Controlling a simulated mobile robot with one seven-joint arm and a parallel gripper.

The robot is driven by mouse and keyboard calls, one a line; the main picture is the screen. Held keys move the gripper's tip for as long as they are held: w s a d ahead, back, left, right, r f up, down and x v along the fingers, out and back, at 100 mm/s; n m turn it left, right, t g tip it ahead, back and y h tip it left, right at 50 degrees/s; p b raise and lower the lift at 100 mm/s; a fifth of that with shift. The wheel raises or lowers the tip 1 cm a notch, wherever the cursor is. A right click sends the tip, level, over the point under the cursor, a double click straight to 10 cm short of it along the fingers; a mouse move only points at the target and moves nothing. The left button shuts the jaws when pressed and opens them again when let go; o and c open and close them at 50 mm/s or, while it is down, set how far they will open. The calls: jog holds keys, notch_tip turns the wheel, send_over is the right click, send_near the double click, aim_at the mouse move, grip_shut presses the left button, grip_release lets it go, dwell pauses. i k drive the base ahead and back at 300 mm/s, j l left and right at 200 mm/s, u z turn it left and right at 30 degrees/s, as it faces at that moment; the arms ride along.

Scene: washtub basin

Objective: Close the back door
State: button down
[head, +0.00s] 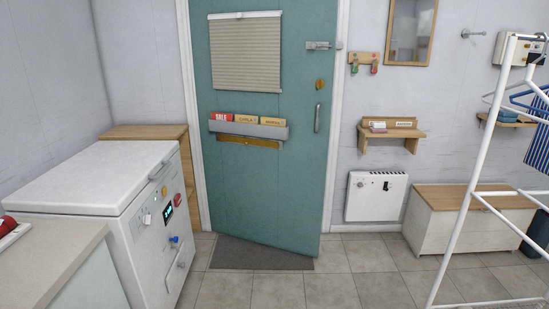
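The back door (265,185) is teal and stands in the middle of the head view. Its lower edge slants down toward the right, over the floor, so it looks slightly ajar, with its right side swung toward me. A vertical grey handle (317,118) is on its right side, below a round brass-coloured lock piece (319,84). A metal bolt (318,45) sits near the upper right edge. The white door frame (338,120) shows along the right. My gripper is not in view.
A dark mat (262,255) lies under the door's lower edge. A white chest-like appliance (95,180) and counter (45,260) stand at left. A white drying rack (470,170) and wooden-topped bench (460,215) stand at right. The tiled floor (330,290) before the door is clear.

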aim_at(266, 67)
jog(key=i, duration=1.3)
jog(key=i+z, duration=0.2)
jog(key=i, duration=0.25)
jog(key=i+j+z, duration=0.15)
jog(key=i, duration=0.25)
jog(key=i+j+z, duration=0.2)
jog(key=i, duration=0.2)
jog(key=i+j+z, duration=0.15)
jog(key=i, duration=0.25)
